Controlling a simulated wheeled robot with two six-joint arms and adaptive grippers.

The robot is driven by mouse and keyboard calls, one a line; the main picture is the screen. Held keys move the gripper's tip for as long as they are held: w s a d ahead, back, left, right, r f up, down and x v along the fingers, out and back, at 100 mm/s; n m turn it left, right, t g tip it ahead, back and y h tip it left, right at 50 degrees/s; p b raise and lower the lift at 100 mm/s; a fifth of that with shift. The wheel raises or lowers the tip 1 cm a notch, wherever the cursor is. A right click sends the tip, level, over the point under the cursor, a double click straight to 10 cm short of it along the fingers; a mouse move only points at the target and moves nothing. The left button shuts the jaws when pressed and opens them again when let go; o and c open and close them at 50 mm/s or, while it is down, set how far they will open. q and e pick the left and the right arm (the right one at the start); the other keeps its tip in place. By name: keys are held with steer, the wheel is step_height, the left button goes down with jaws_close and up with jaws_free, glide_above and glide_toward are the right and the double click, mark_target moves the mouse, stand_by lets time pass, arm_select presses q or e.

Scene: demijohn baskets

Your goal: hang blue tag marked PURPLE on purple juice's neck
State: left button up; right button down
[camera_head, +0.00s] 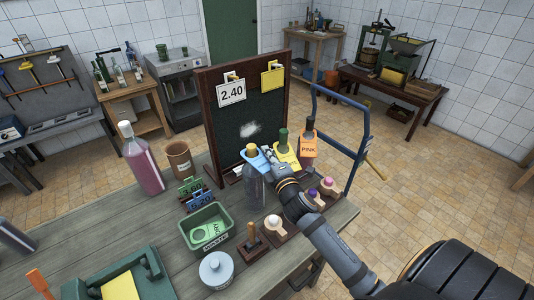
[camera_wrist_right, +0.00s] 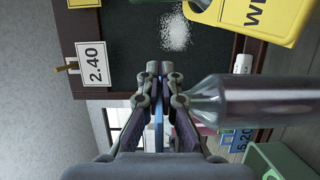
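A blue tag (camera_head: 258,160) is at the neck of a dark, greyish-purple bottle (camera_head: 255,190) with a yellowish top, in front of the chalkboard. My right gripper (camera_head: 270,154) is at that neck, on its right side. In the right wrist view the fingertips (camera_wrist_right: 160,82) are closed together, with the blue tag (camera_wrist_right: 158,128) edge-on between them. The bottle (camera_wrist_right: 255,100) lies sideways in that view, its neck reaching the fingers. The tag's lettering is not readable, and I cannot tell whether its hole is fully around the neck. My left gripper is out of view.
Bottles with a yellow tag (camera_head: 285,152) and an orange PINK tag (camera_head: 308,146) stand close on the right. The chalkboard (camera_head: 232,145) is just behind. A pink-purple bottle (camera_head: 143,165) stands left. A green WASTE tray (camera_head: 190,236) and several small stoppers stand in front.

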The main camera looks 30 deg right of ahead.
steer(key=c, duration=1.4)
jaws_free()
steer(key=shift+c, duration=0.2)
steer(key=s+a, duration=0.2)
steer(key=s, duration=0.9)
steer(key=shift+s, duration=0.4)
steer(key=shift+d, duration=0.1)
